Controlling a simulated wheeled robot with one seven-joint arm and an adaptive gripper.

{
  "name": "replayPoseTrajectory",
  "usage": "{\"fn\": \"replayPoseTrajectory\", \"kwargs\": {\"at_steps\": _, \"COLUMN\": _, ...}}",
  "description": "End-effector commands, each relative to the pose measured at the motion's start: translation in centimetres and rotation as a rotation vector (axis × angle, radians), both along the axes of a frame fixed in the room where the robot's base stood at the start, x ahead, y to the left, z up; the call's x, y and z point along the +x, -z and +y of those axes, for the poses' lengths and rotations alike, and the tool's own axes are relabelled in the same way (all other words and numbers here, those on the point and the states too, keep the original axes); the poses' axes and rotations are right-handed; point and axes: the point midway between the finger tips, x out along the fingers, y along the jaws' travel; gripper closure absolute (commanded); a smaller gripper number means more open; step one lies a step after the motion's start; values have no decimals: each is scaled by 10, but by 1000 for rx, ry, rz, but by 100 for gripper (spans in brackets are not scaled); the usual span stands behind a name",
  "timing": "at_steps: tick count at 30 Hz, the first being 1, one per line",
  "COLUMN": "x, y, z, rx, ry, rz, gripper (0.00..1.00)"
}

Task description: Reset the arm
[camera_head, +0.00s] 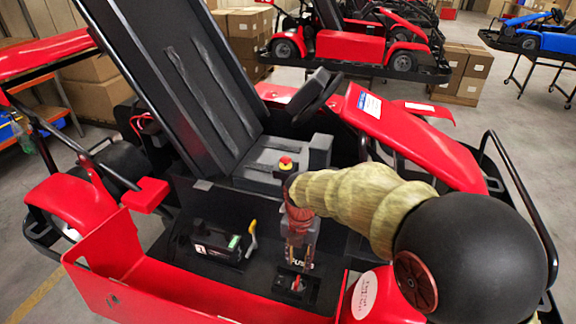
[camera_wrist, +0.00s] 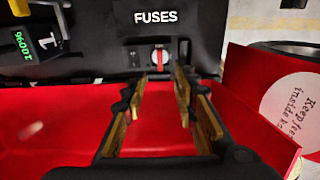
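My arm reaches in from the right in the head view, with a tan sleeved section and a black round joint. My gripper (camera_head: 299,255) points down into the red kart's side compartment, over the panel marked FUSES. In the wrist view my gripper (camera_wrist: 161,82) has its two fingers apart with nothing between them. A red switch knob (camera_wrist: 160,56) on the fuse panel (camera_wrist: 205,35) shows just beyond the fingertips. I cannot tell whether the fingers touch the panel.
A black battery-like box (camera_head: 222,243) and a yellow lever (camera_head: 251,238) sit left of my gripper. The kart's red side wall (camera_head: 160,290) is in front. A red-topped yellow button (camera_head: 286,163), the seat (camera_head: 185,75) and the steering wheel (camera_head: 318,95) are behind.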

Motion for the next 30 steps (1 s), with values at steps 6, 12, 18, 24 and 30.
{"fn": "replayPoseTrajectory", "kwargs": {"at_steps": 6, "x": -3, "y": -16, "z": -8, "rx": 8, "ry": 117, "rz": -24, "gripper": 71}}
{"fn": "replayPoseTrajectory", "kwargs": {"at_steps": 12, "x": -25, "y": -67, "z": -38, "rx": 54, "ry": 572, "rz": -97, "gripper": 71}}
{"fn": "replayPoseTrajectory", "kwargs": {"at_steps": 18, "x": -61, "y": -112, "z": -69, "rx": 141, "ry": 1098, "rz": -159, "gripper": 71}}
{"fn": "replayPoseTrajectory", "kwargs": {"at_steps": 24, "x": -104, "y": -144, "z": -97, "rx": 264, "ry": 1615, "rz": -196, "gripper": 71}}
{"fn": "replayPoseTrajectory", "kwargs": {"at_steps": 30, "x": -152, "y": -161, "z": -121, "rx": 432, "ry": 2127, "rz": -197, "gripper": 71}}
